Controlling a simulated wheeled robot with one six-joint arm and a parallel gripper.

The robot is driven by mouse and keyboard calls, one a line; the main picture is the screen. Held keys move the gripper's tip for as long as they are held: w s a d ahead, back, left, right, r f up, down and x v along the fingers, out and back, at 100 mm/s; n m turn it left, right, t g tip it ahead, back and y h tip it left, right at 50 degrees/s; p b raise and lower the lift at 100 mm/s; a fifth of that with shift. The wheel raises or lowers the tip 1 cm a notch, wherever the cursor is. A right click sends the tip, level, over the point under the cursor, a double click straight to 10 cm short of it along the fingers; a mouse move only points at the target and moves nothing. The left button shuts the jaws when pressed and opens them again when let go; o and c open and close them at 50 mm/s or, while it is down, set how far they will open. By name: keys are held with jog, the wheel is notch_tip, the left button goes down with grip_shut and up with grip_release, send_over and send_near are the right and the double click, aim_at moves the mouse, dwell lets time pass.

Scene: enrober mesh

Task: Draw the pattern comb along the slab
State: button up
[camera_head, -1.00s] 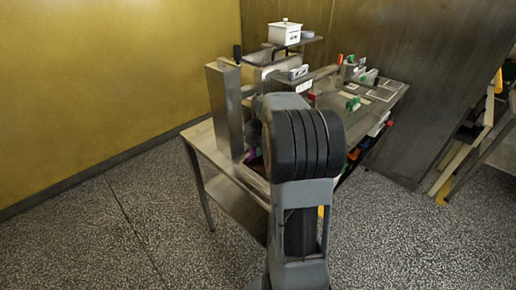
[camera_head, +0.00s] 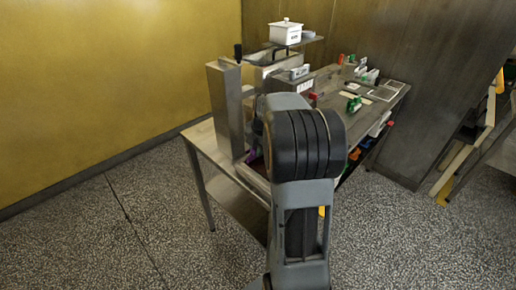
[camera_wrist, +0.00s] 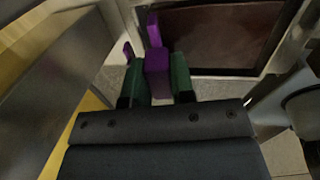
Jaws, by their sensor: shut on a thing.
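In the wrist view my gripper (camera_wrist: 158,80) has two green fingers shut on a purple piece (camera_wrist: 157,62), which I take to be the pattern comb. Purple parts stick up beyond the fingertips and to the left; its toothed edge cannot be made out. A dark brown slab (camera_wrist: 222,35) lies in a pale metal frame (camera_wrist: 210,73), ahead and to the right of the fingers. I cannot tell whether the comb touches it. In the head view my arm hides the gripper and the slab; only a bit of purple (camera_head: 250,156) shows left of the arm.
A tall metal column (camera_head: 226,110) stands at the left of the steel table (camera_head: 201,143). A white lidded pot (camera_head: 285,33) sits on a raised shelf behind. Green, red and white small items lie on the right part of the table. Floor at the left is clear.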

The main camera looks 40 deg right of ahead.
jog(key=shift+f, duration=0.2)
jog(key=shift+s+d+b, duration=0.1)
jog(key=shift+s+b, duration=0.45)
dwell(0.8)
jog(key=shift+s+d+b, duration=0.3)
jog(key=shift+s+b, duration=0.45)
jog(key=shift+s, duration=0.8)
jog(key=shift+s+d+b, duration=0.25)
jog(key=shift+s+b, duration=0.55)
jog(key=shift+s, duration=0.7)
jog(key=shift+s+d+b, duration=0.3)
jog(key=shift+s+b, duration=0.45)
jog(key=shift+s, duration=0.8)
dwell(1.8)
